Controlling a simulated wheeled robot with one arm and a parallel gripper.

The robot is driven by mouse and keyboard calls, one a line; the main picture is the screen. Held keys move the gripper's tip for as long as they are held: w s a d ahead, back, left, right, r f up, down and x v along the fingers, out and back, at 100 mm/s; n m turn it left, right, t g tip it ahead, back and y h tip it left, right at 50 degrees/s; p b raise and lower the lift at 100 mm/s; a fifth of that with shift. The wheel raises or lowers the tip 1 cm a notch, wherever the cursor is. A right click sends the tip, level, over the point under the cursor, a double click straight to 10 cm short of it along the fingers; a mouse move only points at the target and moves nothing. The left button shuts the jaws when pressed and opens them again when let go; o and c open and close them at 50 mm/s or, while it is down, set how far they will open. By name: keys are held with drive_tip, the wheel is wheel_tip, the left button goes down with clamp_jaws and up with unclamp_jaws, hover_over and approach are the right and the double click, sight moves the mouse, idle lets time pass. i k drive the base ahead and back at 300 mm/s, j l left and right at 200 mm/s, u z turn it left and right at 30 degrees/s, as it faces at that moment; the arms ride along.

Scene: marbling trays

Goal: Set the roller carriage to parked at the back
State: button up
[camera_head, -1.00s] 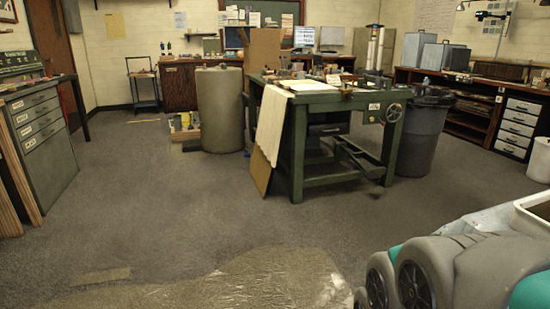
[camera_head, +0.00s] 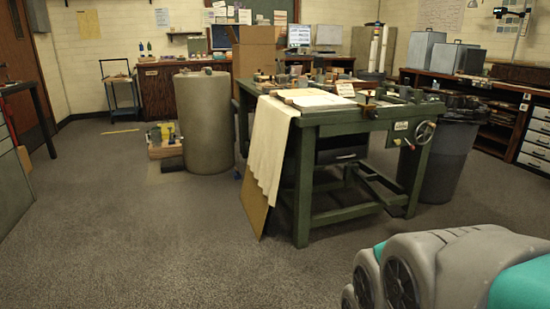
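A green press-like table (camera_head: 345,123) with a handwheel (camera_head: 425,131) at its right end stands right of the middle. I cannot clearly pick out the roller carriage among the small parts on its top, nor tell its position. A white sheet (camera_head: 320,100) lies on the top, and a cream cloth (camera_head: 268,140) hangs over the left end. Grey and teal links of my own arm (camera_head: 440,270) fill the lower right corner. My gripper is out of view.
A tall grey-brown cylinder (camera_head: 205,125) stands left of the table, with a small low box (camera_head: 164,142) beside it. A brown board (camera_head: 255,200) leans on the table's left end. A dark bin (camera_head: 450,160) stands at its right. The floor (camera_head: 130,240) at left is clear.

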sight(404, 95)
drive_tip(key=i+l+z, duration=0.55)
drive_tip(key=i+l, duration=0.35)
drive_tip(key=l, duration=0.25)
drive_tip(key=i+l, duration=0.1)
drive_tip(key=l, duration=0.3)
